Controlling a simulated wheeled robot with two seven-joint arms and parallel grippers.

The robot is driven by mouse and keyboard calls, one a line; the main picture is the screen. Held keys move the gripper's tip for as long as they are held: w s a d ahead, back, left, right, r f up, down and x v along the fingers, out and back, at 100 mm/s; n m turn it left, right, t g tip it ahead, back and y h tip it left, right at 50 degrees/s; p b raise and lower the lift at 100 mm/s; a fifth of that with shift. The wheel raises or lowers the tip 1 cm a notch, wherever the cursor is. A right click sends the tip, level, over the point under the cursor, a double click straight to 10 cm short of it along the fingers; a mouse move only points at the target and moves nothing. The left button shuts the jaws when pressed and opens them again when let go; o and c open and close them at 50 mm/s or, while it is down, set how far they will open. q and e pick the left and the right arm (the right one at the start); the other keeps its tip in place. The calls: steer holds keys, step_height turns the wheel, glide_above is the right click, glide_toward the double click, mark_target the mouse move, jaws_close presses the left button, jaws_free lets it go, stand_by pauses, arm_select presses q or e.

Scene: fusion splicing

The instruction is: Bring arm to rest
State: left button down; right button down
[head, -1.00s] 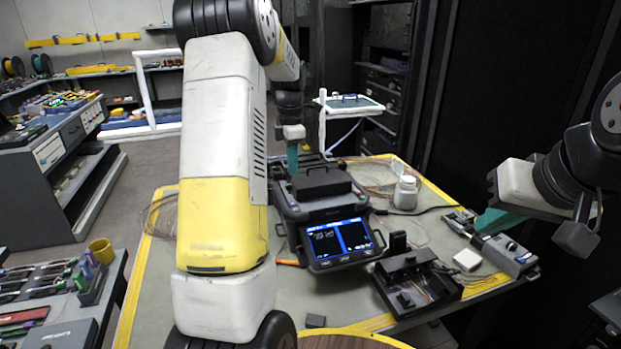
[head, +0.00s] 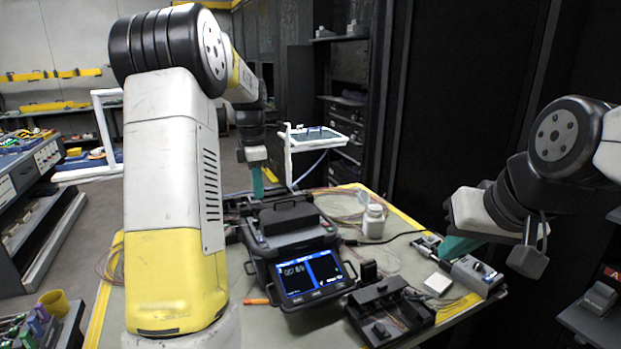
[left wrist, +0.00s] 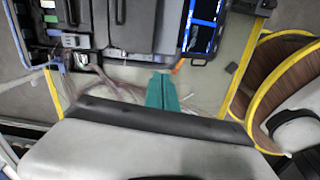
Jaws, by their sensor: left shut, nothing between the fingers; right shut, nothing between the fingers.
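My left gripper (head: 257,183) has teal fingers that are shut and empty. In the head view it hangs at the far left side of the black fusion splicer (head: 290,230), above the table. In the left wrist view the shut teal fingers (left wrist: 162,92) point toward the grey mat beside the splicer (left wrist: 140,25). My right gripper (head: 452,247) is shut and empty at the right side of the table, close to a small grey device (head: 474,276). I cannot tell whether its tips touch that device.
The splicer's lit screen (head: 312,273) faces front. A white-capped bottle (head: 374,221), a black fibre holder tray (head: 388,312) and a white box (head: 438,284) stand on the table (head: 288,322). A yellow cup (head: 53,303) is at lower left. Dark cabinets stand behind.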

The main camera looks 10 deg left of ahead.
arm_select(q)
steer(key=s+d+r+m+t+h, duration=0.1)
steer(key=s+d+r+m+t, duration=0.1)
steer(key=s+d+r+m, duration=0.35)
steer(key=s+d+r+m+t, duration=0.1)
steer(key=s+d+r+m, duration=0.15)
steer(key=s+m, duration=0.55)
steer(key=s+d+f+m+t, duration=0.1)
steer(key=s+d+m, duration=0.1)
steer(key=s+m, duration=0.3)
steer(key=s+d+f+m+t+h, duration=0.1)
steer(key=s+d+m, duration=0.1)
steer(key=s+m, duration=0.3)
steer(key=shift+s+d+m+t, duration=0.35)
steer(key=shift+s+d+t, duration=0.05)
steer(key=shift+s, duration=1.65)
stand_by(3.6)
